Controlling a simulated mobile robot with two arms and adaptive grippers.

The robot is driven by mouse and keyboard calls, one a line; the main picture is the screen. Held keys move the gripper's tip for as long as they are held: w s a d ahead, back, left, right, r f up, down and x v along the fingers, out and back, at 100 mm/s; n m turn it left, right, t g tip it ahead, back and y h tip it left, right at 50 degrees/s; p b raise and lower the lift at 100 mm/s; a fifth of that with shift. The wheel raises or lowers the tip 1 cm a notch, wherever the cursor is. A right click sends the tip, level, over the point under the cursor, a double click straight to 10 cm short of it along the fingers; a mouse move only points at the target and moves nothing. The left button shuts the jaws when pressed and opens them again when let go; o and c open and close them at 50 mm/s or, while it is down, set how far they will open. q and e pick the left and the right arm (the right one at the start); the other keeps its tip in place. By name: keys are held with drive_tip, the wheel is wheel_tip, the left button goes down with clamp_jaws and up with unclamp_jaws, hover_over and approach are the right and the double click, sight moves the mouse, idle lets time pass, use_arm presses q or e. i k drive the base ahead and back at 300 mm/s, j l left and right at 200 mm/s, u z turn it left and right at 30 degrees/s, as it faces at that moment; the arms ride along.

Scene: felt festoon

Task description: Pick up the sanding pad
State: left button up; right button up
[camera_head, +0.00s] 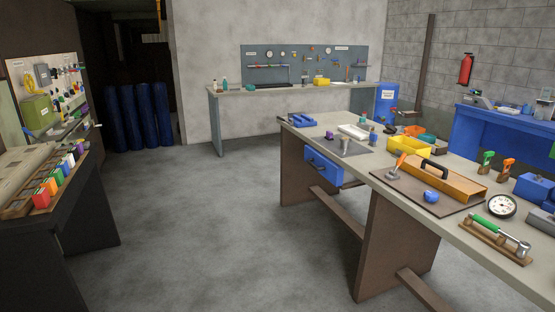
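No thing in the head view can be told for sure as the sanding pad. Neither of my grippers is in view.
The right bench also holds a yellow bin (409,145), a dial gauge (502,206) and a green-handled tool (492,229). A dark bench (84,209) stands at left, another bench (300,88) at the back wall. The grey floor (215,215) between them is clear.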

sight(328, 136)
drive_tip(key=i+j, duration=0.1)
drive_tip(key=i, duration=2.05)
drive_tip(key=l+z, duration=0.05)
drive_tip(key=l, duration=0.05)
